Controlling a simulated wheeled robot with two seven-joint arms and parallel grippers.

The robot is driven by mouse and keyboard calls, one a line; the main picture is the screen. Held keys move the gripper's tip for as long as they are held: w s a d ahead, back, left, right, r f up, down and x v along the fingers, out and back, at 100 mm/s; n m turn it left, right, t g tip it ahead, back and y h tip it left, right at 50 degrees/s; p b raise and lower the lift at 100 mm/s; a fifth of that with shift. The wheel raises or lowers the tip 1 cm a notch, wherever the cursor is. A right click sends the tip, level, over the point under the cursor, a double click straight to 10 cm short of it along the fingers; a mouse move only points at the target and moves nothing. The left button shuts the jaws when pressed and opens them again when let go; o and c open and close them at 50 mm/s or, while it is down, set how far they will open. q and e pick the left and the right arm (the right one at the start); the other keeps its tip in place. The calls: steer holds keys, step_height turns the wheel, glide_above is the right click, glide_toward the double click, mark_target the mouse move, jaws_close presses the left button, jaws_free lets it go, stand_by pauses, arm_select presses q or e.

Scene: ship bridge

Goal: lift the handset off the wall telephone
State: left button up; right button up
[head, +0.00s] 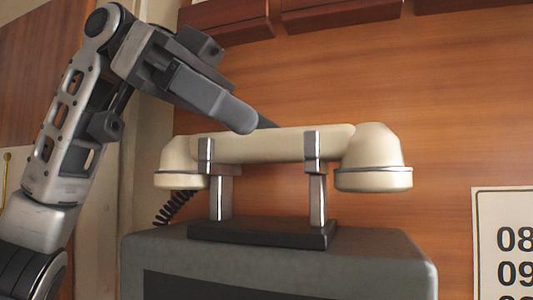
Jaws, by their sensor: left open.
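The cream handset (275,146) lies level across two metal cradle posts on the wall telephone (390,255), a dark grey box in the lower middle of the head view. Its larger cup is at the right and the other at the left. My left gripper (256,123) reaches down from the upper left, open, with its fingertips at the upper edge of the handset's middle. The near finger overlaps the grip slightly in the picture; the far fingertip is partly hidden. I cannot tell whether they touch the handset. My right gripper is out of view.
A black coiled cord (175,207) hangs behind the left cup. A wooden panel (450,110) stands behind the telephone. Red-brown wooden boxes or ledges (340,14) run along the top. A white sign with black numbers (505,240) is at the lower right.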

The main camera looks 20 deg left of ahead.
arm_select(q)
steer(key=shift+x, duration=1.4)
jaws_close()
steer(key=shift+r, duration=0.2)
